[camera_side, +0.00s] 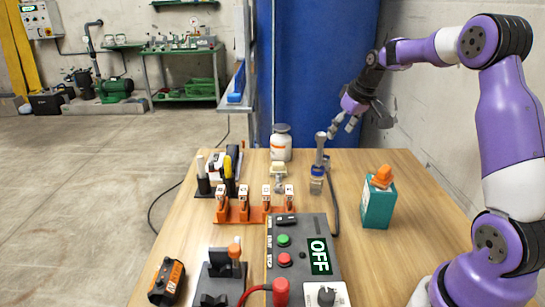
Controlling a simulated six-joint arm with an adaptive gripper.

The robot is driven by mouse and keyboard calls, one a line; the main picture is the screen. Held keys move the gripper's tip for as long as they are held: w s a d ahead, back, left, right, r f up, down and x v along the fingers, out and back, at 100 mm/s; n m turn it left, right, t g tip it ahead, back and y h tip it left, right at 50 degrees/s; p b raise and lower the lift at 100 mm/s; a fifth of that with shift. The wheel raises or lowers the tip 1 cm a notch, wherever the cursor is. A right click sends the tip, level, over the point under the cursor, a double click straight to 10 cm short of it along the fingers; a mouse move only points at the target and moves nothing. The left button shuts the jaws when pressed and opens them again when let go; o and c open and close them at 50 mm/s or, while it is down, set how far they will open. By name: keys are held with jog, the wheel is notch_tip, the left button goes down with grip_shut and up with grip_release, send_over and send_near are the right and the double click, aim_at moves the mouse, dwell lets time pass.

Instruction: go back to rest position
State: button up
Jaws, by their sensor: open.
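My gripper (343,126) is open and empty. It hangs over the far edge of the wooden table (400,205), pointing down and to the left. A grey upright tool or fitting (318,172) stands on the table just below and left of it; a gap seems to lie between them, though the depth is hard to judge. My purple arm reaches in from the right side, bent high above the table.
A teal box with an orange top (378,205) stands at right. A blue panel (320,70) and a wall (420,110) stand behind.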

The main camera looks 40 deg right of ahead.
jog(key=s+a+r+n, duration=0.1)
jog(key=s+a+r, duration=0.1)
jog(key=s+a, duration=0.6)
jog(key=s+a+r+n+t, duration=0.1)
jog(key=s+a+r, duration=0.1)
jog(key=s+a, duration=0.7)
jog(key=a, duration=0.5)
jog(key=shift+a+r+y, duration=0.2)
jog(key=shift+r+y, duration=0.15)
jog(key=shift+y, duration=0.05)
